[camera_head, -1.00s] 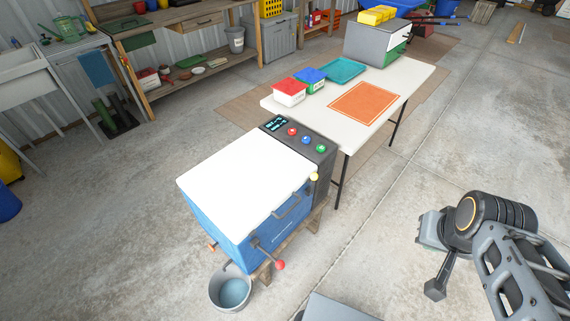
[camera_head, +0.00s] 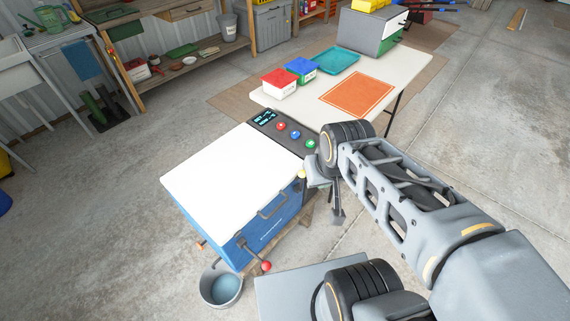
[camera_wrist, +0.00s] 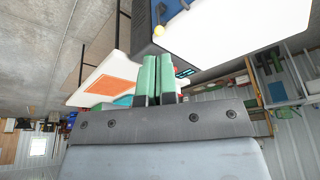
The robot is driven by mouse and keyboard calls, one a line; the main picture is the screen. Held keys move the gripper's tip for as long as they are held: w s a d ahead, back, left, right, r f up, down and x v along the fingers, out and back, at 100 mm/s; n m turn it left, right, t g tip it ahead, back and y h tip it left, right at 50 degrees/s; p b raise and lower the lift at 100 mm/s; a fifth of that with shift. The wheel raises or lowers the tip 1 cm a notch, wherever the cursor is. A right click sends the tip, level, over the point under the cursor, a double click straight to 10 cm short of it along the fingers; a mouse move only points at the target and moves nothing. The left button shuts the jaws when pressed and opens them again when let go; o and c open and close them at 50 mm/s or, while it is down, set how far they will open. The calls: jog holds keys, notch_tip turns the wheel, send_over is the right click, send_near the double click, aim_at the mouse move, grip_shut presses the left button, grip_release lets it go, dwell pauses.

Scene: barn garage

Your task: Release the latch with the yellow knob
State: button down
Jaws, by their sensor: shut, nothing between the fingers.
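The small yellow knob (camera_head: 301,174) is at the front right corner of a blue machine with a white lid (camera_head: 235,170). In the wrist view the yellow knob (camera_wrist: 159,31) shows on a thin stem by the dark side panel, apart from my fingertips in the picture. My gripper (camera_wrist: 157,57) is shut and empty, its two green fingers side by side. In the head view my wrist is close to the right of the knob; the fingers cannot be made out there. The latch mechanism behind the knob is too small to tell.
The machine has a lid handle (camera_head: 272,204), a red-knobbed lever (camera_head: 266,266) and a panel with coloured buttons (camera_head: 295,134). A white table (camera_head: 410,70) with boxes and an orange mat is behind. Concrete floor is open at right.

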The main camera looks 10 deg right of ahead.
jog(key=n+g+h+p, duration=0.2)
jog(key=n+g, duration=0.2)
jog(key=n, duration=1.5)
send_over(296, 172)
jog(key=a, duration=0.4)
notch_tip(296, 172, down, 4)
jog(key=w+a+f+n+g, duration=0.1)
jog(key=w+f+n, duration=0.4)
jog(key=f+n, duration=0.2)
jog(key=shift+w+a+f+n+g+h, duration=0.15)
jog(key=shift+a+f+n+g+h, duration=0.2)
jog(key=shift+f, duration=0.2)
jog(key=p+x, duration=0.1)
jog(key=x, duration=0.8)
jog(key=shift+s+d+f+p, duration=0.25)
jog(key=shift+s+d+p, duration=0.1)
jog(key=shift+s+d, duration=0.15)
jog(key=shift+s+d+f+p, duration=0.3)
jog(key=shift+s+d, duration=0.2)
jog(key=shift+s+d+f, duration=0.25)
jog(key=shift+s+d, duration=0.25)
